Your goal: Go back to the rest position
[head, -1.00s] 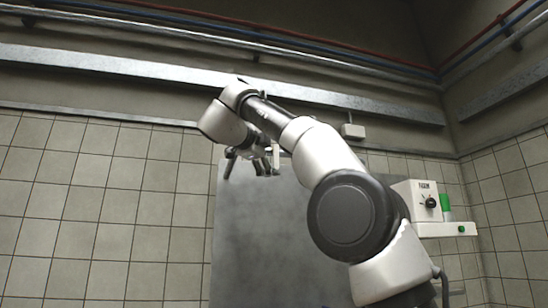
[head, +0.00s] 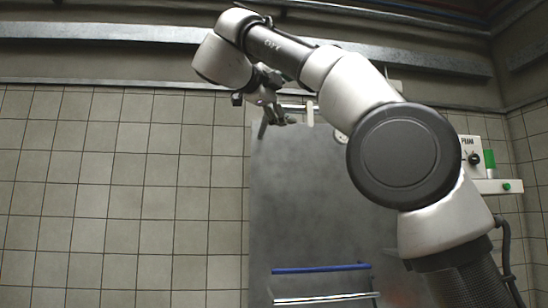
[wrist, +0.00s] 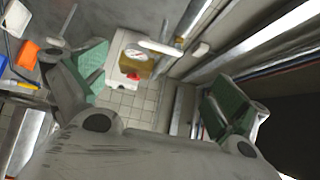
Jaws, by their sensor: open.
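My gripper (head: 280,128) hangs from the raised arm in the head view, high in front of the grey metal panel. In the wrist view my gripper (wrist: 160,105) shows its two fingers with green pads spread wide apart. It is open, with nothing between the fingers touching them. My arm is bent, its large dark round joint at the right of the head view.
A grey panel (head: 300,200) stands against the tiled wall (head: 120,180). A blue bar (head: 320,268) runs low in front of it. A white device with a dial (head: 472,158) is at the right. An orange item (wrist: 28,53) lies at left in the wrist view.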

